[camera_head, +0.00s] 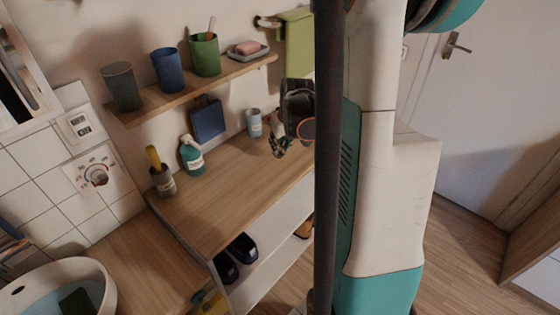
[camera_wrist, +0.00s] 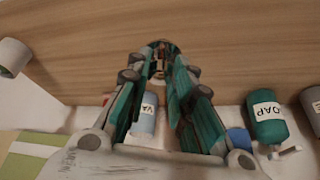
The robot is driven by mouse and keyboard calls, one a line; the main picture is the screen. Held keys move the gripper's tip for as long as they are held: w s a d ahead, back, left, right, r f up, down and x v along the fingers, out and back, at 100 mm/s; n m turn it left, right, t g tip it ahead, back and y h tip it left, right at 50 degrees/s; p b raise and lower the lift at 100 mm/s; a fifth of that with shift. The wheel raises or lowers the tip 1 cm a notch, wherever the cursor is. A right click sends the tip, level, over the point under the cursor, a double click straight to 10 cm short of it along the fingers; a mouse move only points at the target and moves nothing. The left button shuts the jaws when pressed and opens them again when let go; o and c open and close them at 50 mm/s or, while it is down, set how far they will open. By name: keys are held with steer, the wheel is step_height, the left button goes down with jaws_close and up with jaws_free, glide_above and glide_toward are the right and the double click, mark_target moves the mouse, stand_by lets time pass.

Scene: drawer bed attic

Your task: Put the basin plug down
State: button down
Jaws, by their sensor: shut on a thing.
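My gripper (camera_head: 279,148) is over the back right part of the wooden counter (camera_head: 225,200) in the head view. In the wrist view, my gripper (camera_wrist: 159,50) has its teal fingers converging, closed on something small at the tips. It is taken to be the basin plug, but it is mostly hidden by the fingers and too small to make out. I cannot tell whether it touches the wood. The round white basin (camera_head: 98,272) at the lower left holds water and a dark green item.
A light-blue labelled cup (camera_head: 254,123) stands close left of my gripper. A teal soap bottle (camera_head: 191,156) and a brush holder (camera_head: 162,181) stand further left. A shelf (camera_head: 180,97) with cups and a soap dish hangs above. The counter's front middle is clear.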

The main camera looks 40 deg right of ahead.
mark_target(281, 154)
steer(key=shift+f+b, duration=0.95)
steer(key=shift+f, duration=1.8)
steer(key=shift+f, duration=0.2)
steer(key=c, duration=1.4)
jaws_free()
steer(key=shift+r, duration=0.1)
steer(key=p+v, duration=0.4)
steer(key=v, duration=0.8)
steer(key=shift+r+p, duration=0.1)
steer(key=shift+p, duration=0.2)
